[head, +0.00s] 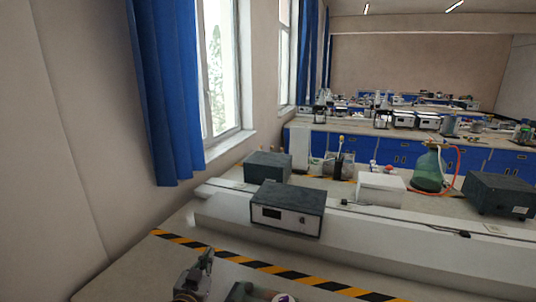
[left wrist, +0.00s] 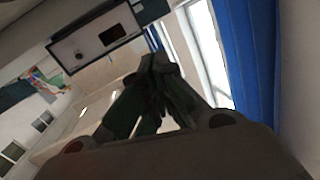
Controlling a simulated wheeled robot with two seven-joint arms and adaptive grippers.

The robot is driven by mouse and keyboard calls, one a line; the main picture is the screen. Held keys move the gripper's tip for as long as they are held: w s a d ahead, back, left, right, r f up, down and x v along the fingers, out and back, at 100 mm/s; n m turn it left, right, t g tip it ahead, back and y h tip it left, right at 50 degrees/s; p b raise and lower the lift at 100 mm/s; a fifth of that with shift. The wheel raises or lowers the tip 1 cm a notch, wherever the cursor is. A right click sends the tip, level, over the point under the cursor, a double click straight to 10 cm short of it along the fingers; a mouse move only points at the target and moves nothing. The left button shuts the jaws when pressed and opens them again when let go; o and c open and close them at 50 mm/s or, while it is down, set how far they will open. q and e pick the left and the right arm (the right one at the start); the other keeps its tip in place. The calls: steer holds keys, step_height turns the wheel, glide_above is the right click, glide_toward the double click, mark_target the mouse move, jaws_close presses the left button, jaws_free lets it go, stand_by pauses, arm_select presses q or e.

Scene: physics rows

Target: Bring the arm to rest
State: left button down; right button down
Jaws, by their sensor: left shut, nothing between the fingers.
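My left gripper (head: 205,258) shows at the bottom of the head view, above the near bench top. Its fingers point up and away from me. In the left wrist view the fingers of the left gripper (left wrist: 158,68) are together with nothing between them. A second dark and green part shows at the bottom edge of the head view, mostly cut off; I cannot tell which part it is. The right gripper cannot be made out.
A grey instrument box (head: 288,208) stands on the raised white ledge (head: 390,250) beyond the striped tape (head: 290,273). Behind it are a dark box (head: 268,167), a white box (head: 381,188), a green bottle (head: 427,170) and another dark box (head: 498,193). A blue curtain (head: 167,90) hangs at left.

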arm_select(q)
steer(key=s+a+f+n+g+y, duration=0.1)
steer(key=s+a+f+g, duration=0.15)
steer(key=s+f, duration=0.25)
steer(key=s+a+f+n+g+y, duration=0.1)
steer(key=s+a+f+g+y, duration=0.1)
steer(key=s+f+g, duration=0.25)
steer(key=s+f+m+g+h, duration=0.1)
steer(key=s+f+g, duration=0.2)
steer(key=s, duration=0.6)
steer(key=s+f+g, duration=0.3)
steer(key=s+g, duration=0.1)
steer(key=s, duration=0.4)
step_height(320, 180, down, 33)
steer(key=s+g, duration=0.1)
steer(key=s, duration=0.2)
steer(key=s+a+f, duration=0.1)
steer(key=s+f, duration=0.9)
steer(key=s, duration=0.1)
steer(key=s+a+f+g, duration=0.1)
steer(key=s+a+f, duration=0.1)
steer(key=s+f, duration=0.8)
steer(key=shift+s+a, duration=0.3)
steer(key=shift+s, duration=0.2)
